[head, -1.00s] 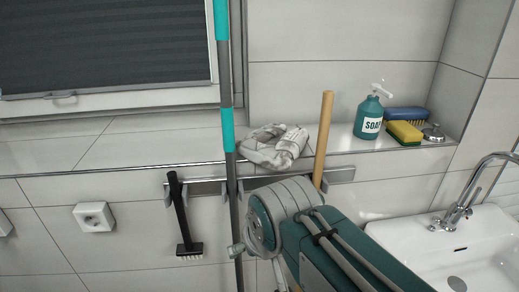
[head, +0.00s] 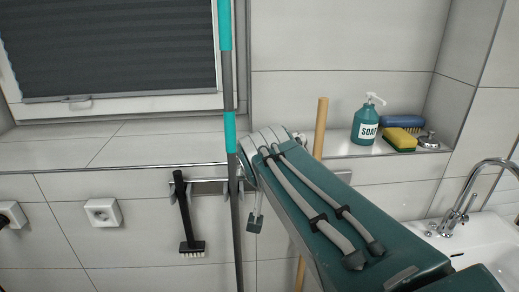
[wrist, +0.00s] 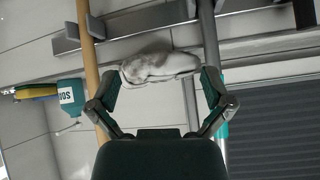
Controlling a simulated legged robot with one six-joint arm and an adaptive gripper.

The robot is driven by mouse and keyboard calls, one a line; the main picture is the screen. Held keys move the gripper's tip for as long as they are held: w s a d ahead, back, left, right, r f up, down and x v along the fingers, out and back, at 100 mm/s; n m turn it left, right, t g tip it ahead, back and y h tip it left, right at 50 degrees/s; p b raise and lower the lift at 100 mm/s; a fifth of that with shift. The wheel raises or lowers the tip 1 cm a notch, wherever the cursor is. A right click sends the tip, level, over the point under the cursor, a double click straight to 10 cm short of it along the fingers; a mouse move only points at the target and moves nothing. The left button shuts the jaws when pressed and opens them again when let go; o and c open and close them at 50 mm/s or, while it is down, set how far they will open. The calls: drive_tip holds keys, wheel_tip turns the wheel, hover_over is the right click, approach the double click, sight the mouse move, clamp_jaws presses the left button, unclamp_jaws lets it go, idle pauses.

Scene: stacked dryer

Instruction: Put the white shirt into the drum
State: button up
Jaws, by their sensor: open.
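In the wrist view, which looks upside down, the crumpled white shirt (wrist: 160,68) with grey marks lies by the ledge edge. My gripper (wrist: 161,78) is open, with one finger on each side of the shirt in the picture. Whether the fingers touch it or how deep it lies between them I cannot tell. In the head view my own arm hides the shirt and most of the gripper. The drum is in neither view.
A grey and teal pole (head: 232,150) and a wooden handle (head: 320,125) stand close to the arm. A black brush (head: 188,215) hangs from the wall rail (head: 208,187). The soap bottle (head: 367,120), yellow sponge (head: 399,139) and sink (head: 490,240) are to the right.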

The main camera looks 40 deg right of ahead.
drive_tip(key=w+d+r+m+h, duration=0.3)
drive_tip(key=d+r+m, duration=0.1)
drive_tip(key=d, duration=0.5)
drive_tip(key=x, duration=1)
drive_tip(key=shift+w+d, duration=0.15)
drive_tip(key=shift+d, duration=0.4)
drive_tip(key=shift+r, duration=0.1)
drive_tip(key=c, duration=1.1)
